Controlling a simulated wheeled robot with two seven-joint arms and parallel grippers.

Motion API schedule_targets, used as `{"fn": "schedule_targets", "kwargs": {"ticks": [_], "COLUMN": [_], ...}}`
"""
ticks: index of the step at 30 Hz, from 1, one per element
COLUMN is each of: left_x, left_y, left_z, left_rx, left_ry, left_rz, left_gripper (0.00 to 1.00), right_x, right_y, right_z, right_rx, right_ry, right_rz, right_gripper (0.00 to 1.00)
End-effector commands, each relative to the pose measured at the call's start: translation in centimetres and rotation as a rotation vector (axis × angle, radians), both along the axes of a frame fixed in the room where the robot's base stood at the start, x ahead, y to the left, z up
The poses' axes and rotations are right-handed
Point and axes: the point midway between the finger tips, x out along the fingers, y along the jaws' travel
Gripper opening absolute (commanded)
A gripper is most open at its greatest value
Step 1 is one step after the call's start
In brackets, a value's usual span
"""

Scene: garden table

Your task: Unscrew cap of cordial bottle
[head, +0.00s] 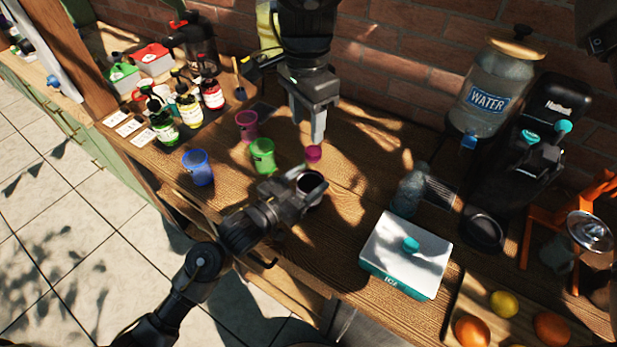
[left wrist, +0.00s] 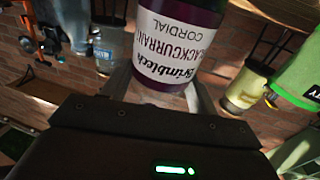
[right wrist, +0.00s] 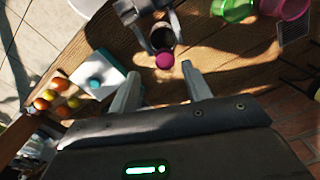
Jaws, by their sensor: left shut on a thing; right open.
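The cordial bottle is dark purple with a white blackcurrant label and fills the top of the left wrist view (left wrist: 180,45). My left gripper (head: 308,188) is shut around it above the table's middle. Its magenta cap (head: 313,154) shows by the bottle's dark body in the head view and in the right wrist view (right wrist: 164,60). I cannot tell whether the cap sits fully on the neck. My right gripper (head: 316,138) is open, pointing down just above the cap, with nothing between its fingers in the right wrist view (right wrist: 166,82).
Green (head: 263,156), magenta (head: 247,125) and blue (head: 197,167) cups stand left of the bottle. Several other bottles (head: 188,108) stand further left. An ice box (head: 405,255), water jar (head: 490,85) and dark machine (head: 515,165) are on the right. Wood behind the bottle is clear.

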Motion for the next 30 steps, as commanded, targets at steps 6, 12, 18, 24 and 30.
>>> {"fn": "schedule_targets", "kwargs": {"ticks": [6, 12, 18, 24, 30], "left_x": [-0.2, -0.2, -0.2, -0.2, -0.2], "left_y": [-0.1, 0.0, 0.0, 0.0, 0.0], "left_z": [-0.6, -0.7, -0.8, -0.8, -0.9], "left_rx": [0.008, 0.010, 0.011, 0.012, 0.012], "left_ry": [0.012, 0.013, 0.014, 0.015, 0.015], "left_rz": [-0.004, -0.003, -0.003, -0.003, -0.003], "left_gripper": [0.00, 0.00, 0.00, 0.00, 0.00], "right_x": [-0.6, -0.3, 0.1, 0.5, 0.8], "right_y": [1.2, 1.3, 1.1, 0.8, 0.4], "right_z": [-1.5, -1.5, -1.3, -1.2, -0.9], "right_rx": [0.065, 0.060, 0.036, 0.001, -0.039], "right_ry": [0.079, 0.110, 0.138, 0.156, 0.166], "right_rz": [-0.139, -0.648, -1.188, -1.725, -2.257], "right_gripper": [0.49, 0.49, 0.49, 0.49, 0.49]}}
